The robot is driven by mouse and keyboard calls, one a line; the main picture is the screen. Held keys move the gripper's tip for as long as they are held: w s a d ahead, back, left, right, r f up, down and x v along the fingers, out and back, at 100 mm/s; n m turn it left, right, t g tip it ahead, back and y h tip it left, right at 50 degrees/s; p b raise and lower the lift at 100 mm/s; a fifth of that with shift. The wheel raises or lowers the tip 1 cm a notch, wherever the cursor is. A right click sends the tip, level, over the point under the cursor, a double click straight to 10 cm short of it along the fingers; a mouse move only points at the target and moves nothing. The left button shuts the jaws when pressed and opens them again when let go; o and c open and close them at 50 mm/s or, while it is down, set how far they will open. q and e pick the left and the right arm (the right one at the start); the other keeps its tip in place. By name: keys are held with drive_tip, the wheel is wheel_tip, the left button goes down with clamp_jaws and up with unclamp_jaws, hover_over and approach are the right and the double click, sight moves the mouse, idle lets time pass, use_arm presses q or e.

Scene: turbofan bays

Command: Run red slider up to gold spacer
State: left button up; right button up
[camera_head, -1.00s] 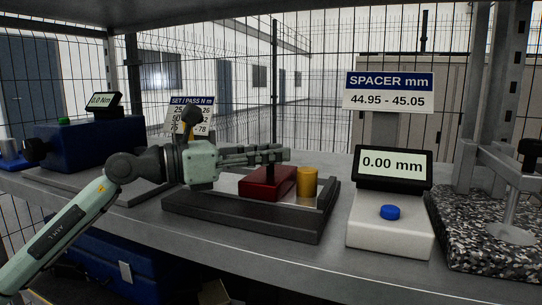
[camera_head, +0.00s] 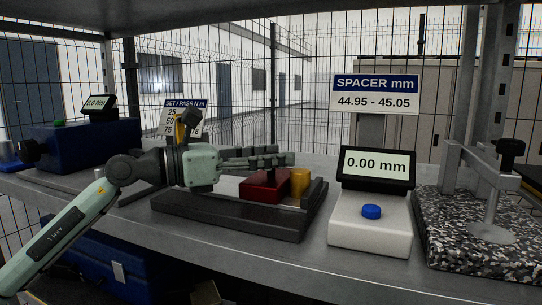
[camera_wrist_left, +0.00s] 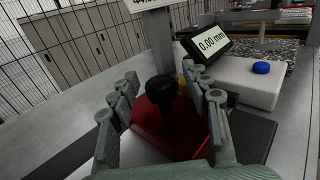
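The red slider (camera_head: 264,189) is a block with a black knob on top, set in a dark track (camera_head: 230,219). The gold spacer (camera_head: 299,183) is a short upright cylinder just right of it, close by; I cannot tell whether they touch. In the left wrist view the slider (camera_wrist_left: 170,135) lies below my fingers, its knob (camera_wrist_left: 162,88) between them with gaps at both sides. My left gripper (camera_head: 257,158) reaches in from the left over the slider, its fingers open around the knob. The spacer is mostly hidden in the wrist view. My right gripper is not in view.
A white gauge (camera_head: 370,225) with a blue button and a display reading 0.00 mm stands right of the track. A speckled stone base (camera_head: 480,250) with a stand is at the far right. A blue box (camera_head: 85,145) is at the left. A spacer sign (camera_head: 375,94) hangs behind.

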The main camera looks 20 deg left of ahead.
use_arm(q)
drive_tip(key=shift+s+a+f, duration=0.1)
drive_tip(key=shift+s+a, duration=0.25)
drive_tip(key=shift+a, duration=0.1)
drive_tip(key=v, duration=1.1)
drive_tip(key=shift+d, duration=0.1)
